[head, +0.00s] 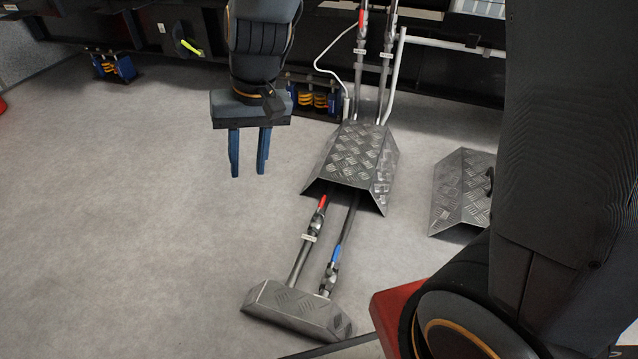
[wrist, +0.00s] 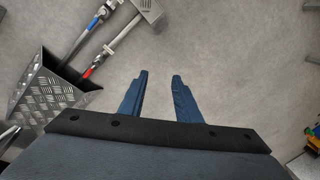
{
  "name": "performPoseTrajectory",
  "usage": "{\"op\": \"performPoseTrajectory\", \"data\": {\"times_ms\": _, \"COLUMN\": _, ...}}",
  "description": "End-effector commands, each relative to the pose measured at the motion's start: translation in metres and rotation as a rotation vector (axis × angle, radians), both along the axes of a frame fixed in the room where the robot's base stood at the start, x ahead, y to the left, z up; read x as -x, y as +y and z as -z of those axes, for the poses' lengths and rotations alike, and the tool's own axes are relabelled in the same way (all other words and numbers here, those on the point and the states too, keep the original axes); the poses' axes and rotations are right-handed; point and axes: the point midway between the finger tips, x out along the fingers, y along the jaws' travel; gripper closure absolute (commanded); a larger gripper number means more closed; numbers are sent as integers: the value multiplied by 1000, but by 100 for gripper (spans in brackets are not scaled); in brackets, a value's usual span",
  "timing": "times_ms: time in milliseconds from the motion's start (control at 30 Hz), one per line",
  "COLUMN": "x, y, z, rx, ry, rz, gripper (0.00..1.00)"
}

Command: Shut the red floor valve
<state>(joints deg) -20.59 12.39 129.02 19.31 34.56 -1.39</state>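The red floor valve (head: 318,215) sits on the left one of two short floor pipes, between two tread-plate covers. Its red lever (head: 322,201) appears to lie along the pipe; it also shows in the wrist view (wrist: 88,72), left of my fingers. A blue-handled valve (head: 332,266) is on the neighbouring pipe. My gripper (head: 249,172) points down with both fingers apart and nothing between them; it also shows in the wrist view (wrist: 159,77). It hangs up and left of the red valve in the head view, not touching it.
The larger tread-plate cover (head: 354,160) and the small end cover (head: 295,309) bracket the valves. Another plate cover (head: 463,190) lies to the right. Upright pipes (head: 372,75) with a red handle rise behind. Open floor (head: 120,230) lies to the left.

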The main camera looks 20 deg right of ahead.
Motion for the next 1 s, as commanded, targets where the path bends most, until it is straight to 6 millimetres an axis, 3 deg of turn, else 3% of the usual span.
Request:
{"op": "performPoseTrajectory", "data": {"times_ms": 33, "x": -22, "y": -11, "z": 20, "rx": 0, "ry": 10, "rz": 52, "gripper": 70}}
{"op": "performPoseTrajectory", "data": {"times_ms": 200, "x": -84, "y": -49, "z": 80, "rx": -10, "ry": 22, "rz": 215, "gripper": 70}}
{"op": "performPoseTrajectory", "data": {"times_ms": 400, "x": -143, "y": -113, "z": 164, "rx": -12, "ry": 36, "rz": 411, "gripper": 70}}
{"op": "performPoseTrajectory", "data": {"times_ms": 500, "x": -162, "y": -147, "z": 206, "rx": -10, "ry": 41, "rz": 504, "gripper": 70}}
{"op": "performPoseTrajectory", "data": {"times_ms": 700, "x": -181, "y": -202, "z": 272, "rx": -5, "ry": 48, "rz": 641, "gripper": 70}}
{"op": "performPoseTrajectory", "data": {"times_ms": 833, "x": -185, "y": -220, "z": 292, "rx": -2, "ry": 48, "rz": 683, "gripper": 70}}
{"op": "performPoseTrajectory", "data": {"times_ms": 1000, "x": -186, "y": -224, "z": 304, "rx": -1, "ry": 48, "rz": 697, "gripper": 70}}
